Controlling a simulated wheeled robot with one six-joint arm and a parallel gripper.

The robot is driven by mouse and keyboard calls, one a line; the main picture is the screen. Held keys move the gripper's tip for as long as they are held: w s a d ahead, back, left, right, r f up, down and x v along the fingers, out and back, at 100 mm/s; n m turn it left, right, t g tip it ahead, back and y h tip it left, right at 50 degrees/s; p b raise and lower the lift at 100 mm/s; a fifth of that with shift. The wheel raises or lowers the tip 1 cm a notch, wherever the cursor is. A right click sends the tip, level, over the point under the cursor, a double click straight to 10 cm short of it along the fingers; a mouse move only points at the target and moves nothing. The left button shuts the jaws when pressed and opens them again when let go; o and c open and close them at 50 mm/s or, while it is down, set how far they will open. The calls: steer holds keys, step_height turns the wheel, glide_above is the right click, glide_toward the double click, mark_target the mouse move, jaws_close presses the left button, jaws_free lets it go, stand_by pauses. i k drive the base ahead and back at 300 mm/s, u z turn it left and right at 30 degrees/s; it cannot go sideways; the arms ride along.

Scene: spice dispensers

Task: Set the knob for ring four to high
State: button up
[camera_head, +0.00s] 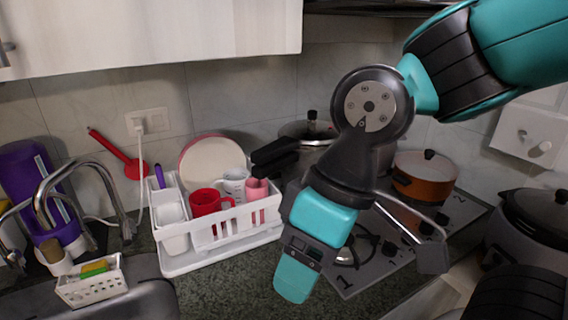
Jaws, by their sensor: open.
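A grey hob (352,290) is set in the dark counter, partly hidden behind my arm. The figure 1 shows at its near left corner, beside a burner ring (346,254).
A white dish rack (180,262) with a red mug (208,202) and plates stands left of the hob. A sink tap (48,195) and sponge basket (92,285) are farther left. A dark-lidded cooker (540,215) is at the right. Cabinets (150,35) hang above.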

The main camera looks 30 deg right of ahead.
mark_target(441, 219)
steer(key=k, duration=0.5)
steer(key=u, duration=0.6)
steer(key=i, duration=0.35)
steer(key=z, duration=2.05)
